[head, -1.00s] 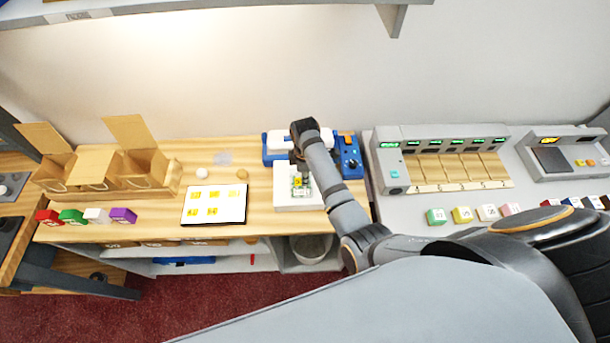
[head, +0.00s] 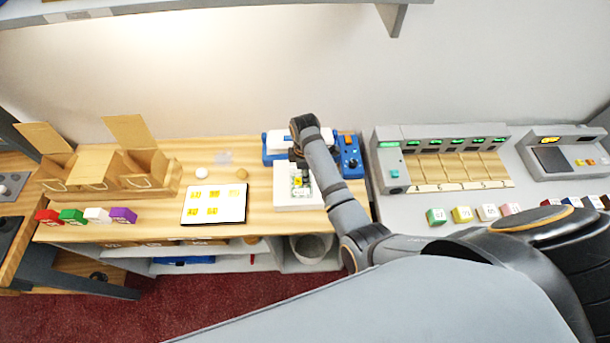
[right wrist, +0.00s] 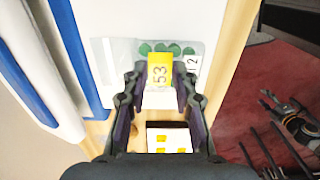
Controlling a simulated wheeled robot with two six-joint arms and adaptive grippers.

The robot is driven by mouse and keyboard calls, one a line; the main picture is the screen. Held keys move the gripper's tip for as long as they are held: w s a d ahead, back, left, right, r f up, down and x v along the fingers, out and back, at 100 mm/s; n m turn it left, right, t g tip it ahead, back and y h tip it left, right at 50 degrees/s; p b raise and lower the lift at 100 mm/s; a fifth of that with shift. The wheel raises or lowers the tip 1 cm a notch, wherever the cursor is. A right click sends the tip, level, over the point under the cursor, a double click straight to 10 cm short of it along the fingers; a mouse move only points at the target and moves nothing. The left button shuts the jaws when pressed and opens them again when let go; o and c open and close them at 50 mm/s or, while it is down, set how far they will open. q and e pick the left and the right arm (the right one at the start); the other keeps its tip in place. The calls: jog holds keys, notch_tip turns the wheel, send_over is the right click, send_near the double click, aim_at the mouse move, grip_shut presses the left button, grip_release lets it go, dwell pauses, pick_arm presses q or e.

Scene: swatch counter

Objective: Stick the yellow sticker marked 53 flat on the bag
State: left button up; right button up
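The yellow sticker marked 53 (right wrist: 160,74) is at the fingertips of my right gripper (right wrist: 160,80) in the right wrist view, over the bag. One finger is on each side of it; I cannot tell whether they grip it. The clear bag (right wrist: 124,50), with green round shapes and a white label reading 12, lies on a white block. In the head view my right gripper (head: 298,162) points down over that block, with the yellow sticker (head: 298,183) just in front. Whether the sticker touches the bag is unclear.
A blue and white device (head: 349,154) stands beside and behind the white block (head: 285,200). A white sheet with yellow stickers (head: 214,204) lies to the left. Open cardboard boxes (head: 150,170) and coloured cubes (head: 96,214) are farther left. A grey machine (head: 388,172) is to the right.

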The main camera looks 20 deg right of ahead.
notch_tip(320, 180, up, 11)
jog(key=shift+f, duration=0.1)
jog(key=shift+c, duration=0.2)
jog(key=shift+f, duration=0.25)
jog(key=shift+c, duration=1.2)
notch_tip(320, 180, down, 6)
jog(key=shift+d+r+p, duration=0.1)
jog(key=shift+r+p, duration=0.1)
jog(key=shift+p, duration=0.35)
grip_shut()
jog(key=shift+f+b, duration=0.3)
jog(key=shift+f, duration=2.4)
